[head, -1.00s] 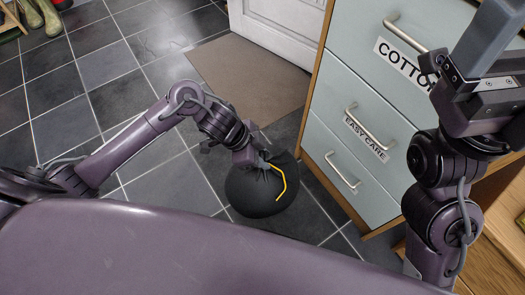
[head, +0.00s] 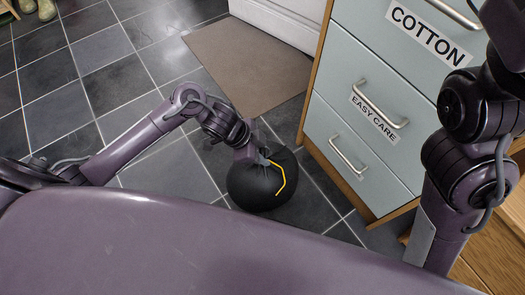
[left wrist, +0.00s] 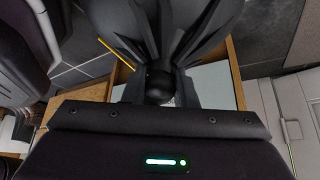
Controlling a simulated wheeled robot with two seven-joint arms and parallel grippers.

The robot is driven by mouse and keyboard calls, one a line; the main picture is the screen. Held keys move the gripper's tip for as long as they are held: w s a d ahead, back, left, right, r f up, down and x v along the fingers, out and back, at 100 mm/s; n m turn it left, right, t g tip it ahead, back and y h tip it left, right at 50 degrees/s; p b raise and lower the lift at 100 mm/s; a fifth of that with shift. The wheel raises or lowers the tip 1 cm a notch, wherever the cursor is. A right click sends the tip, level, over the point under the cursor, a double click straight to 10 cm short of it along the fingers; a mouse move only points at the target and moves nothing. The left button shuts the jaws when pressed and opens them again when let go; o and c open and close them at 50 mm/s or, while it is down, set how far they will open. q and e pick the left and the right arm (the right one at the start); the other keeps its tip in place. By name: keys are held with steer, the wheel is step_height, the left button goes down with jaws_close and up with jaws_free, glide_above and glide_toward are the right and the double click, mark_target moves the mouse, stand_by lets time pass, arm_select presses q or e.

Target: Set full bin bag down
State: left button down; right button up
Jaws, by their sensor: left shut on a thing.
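The full black bin bag (head: 255,188), round with a yellow drawstring (head: 290,180), hangs below my left gripper (head: 262,156) in the head view. The gripper is shut on its gathered neck. The bag is at or just above the dark tiled floor; I cannot tell whether it touches. In the left wrist view the bag's dark folds (left wrist: 190,28) fan out from the knotted neck (left wrist: 160,82) close in front of the gripper. My right arm stands at the right of the head view, with its gripper out of the picture.
A pale blue drawer unit (head: 350,130) with labels "COTTON" and "EASY CARE" stands right of the bag, close to it. A brown mat (head: 250,65) lies beyond, before a white door (head: 285,22). Wellies (head: 46,9) stand at far top left. Tiles left of the bag are clear.

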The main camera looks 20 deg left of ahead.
arm_select(q)
steer(key=c, duration=1.6)
jaws_free()
steer(key=shift+f, duration=0.1)
steer(key=o, duration=0.4)
steer(key=shift+o, duration=0.2)
